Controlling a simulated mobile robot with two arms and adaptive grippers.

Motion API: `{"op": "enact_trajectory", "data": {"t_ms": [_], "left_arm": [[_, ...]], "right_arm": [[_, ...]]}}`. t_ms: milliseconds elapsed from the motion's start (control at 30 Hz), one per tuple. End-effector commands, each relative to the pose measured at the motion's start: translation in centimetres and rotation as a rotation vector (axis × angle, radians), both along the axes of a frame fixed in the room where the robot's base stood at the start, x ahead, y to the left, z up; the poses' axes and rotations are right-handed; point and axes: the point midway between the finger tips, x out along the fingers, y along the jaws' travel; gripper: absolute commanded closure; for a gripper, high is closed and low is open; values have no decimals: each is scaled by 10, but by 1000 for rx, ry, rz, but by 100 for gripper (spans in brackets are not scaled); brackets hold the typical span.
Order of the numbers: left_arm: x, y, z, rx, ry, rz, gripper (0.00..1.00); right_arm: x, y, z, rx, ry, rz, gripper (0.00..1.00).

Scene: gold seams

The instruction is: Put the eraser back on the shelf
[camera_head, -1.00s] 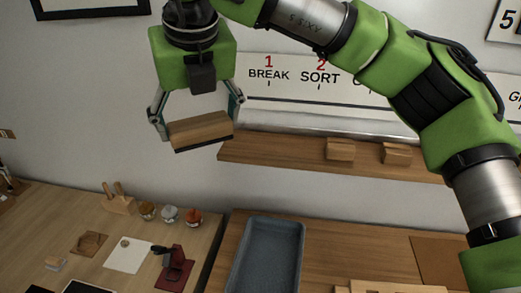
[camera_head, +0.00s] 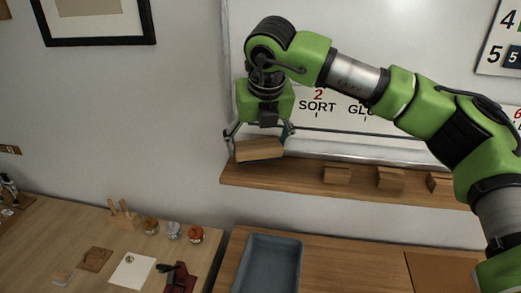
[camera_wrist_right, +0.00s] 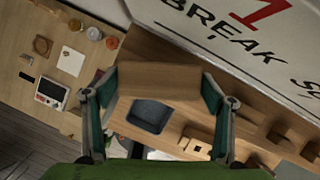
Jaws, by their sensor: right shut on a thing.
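The eraser (camera_head: 260,150) is a wooden block with a dark lower edge in the head view. My right gripper (camera_head: 259,146) points down and is shut on it, one finger at each end. The eraser is at the left end of the wooden shelf (camera_head: 305,183) under the whiteboard. Whether it touches the shelf or hangs just above it, I cannot tell. In the right wrist view the eraser (camera_wrist_right: 158,78) spans between the fingers, with the shelf (camera_wrist_right: 238,96) running behind it. My left gripper is not in view.
Several wooden blocks, one of them here (camera_head: 336,173), stand on the shelf to the right. A blue-grey tray (camera_head: 249,262) lies on the table below. Small jars (camera_head: 173,230) and a wooden holder (camera_head: 122,214) stand on the left table. The whiteboard (camera_head: 375,135) rises behind the shelf.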

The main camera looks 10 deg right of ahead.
Motion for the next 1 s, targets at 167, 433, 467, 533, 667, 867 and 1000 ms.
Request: {"op": "enact_trajectory", "data": {"t_ms": [167,433,467,533,667,867,1000], "left_arm": [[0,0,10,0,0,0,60],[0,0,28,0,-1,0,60],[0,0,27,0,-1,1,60],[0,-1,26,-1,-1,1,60],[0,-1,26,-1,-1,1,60],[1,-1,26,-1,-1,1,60],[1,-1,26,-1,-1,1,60]], "right_arm": [[8,-9,-13,-1,3,-3,41],[7,-7,-41,0,1,0,41],[7,-7,-42,1,0,0,41],[7,-7,-43,1,0,-1,41],[7,-7,-43,0,1,-1,14],[7,-7,-43,0,1,-1,7],[7,-7,-42,0,1,-1,7]]}}
